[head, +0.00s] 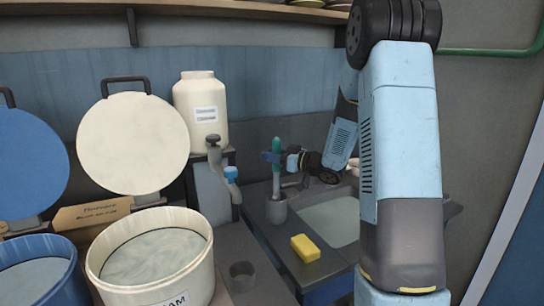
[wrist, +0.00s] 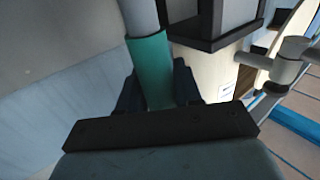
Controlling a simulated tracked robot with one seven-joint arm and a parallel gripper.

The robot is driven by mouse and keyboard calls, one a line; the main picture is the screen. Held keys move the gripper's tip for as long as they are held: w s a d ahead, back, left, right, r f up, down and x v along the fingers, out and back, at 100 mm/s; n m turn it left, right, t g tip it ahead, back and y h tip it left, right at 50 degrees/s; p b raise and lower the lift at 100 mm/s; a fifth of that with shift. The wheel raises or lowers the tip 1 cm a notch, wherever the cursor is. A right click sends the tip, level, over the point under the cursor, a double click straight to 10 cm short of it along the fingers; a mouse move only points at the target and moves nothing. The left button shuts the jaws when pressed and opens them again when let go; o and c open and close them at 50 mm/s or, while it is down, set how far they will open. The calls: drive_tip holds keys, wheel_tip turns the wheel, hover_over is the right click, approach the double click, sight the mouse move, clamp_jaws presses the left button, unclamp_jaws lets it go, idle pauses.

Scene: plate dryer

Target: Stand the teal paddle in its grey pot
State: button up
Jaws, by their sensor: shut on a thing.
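The teal paddle (head: 276,176) stands upright in the head view, teal at the top with a pale grey shaft below. My gripper (head: 274,157) is shut on its teal upper part. In the wrist view the teal handle (wrist: 151,70) lies between my dark fingers (wrist: 158,88), with the grey shaft running out of the top of the picture. The grey pot (head: 276,212) stands on the dark counter directly below the paddle. The shaft's lower end meets the pot's rim and seems to be inside its mouth; how deep it sits is hidden.
A second dark grey cup (head: 242,274) stands nearer. A grey tap (head: 215,160), a cream jar (head: 201,108) and an open cream drum (head: 150,262) stand to the left.

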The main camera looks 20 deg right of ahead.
drive_tip(key=o, duration=1)
drive_tip(key=shift+o, duration=0.2)
drive_tip(key=shift+r, duration=0.1)
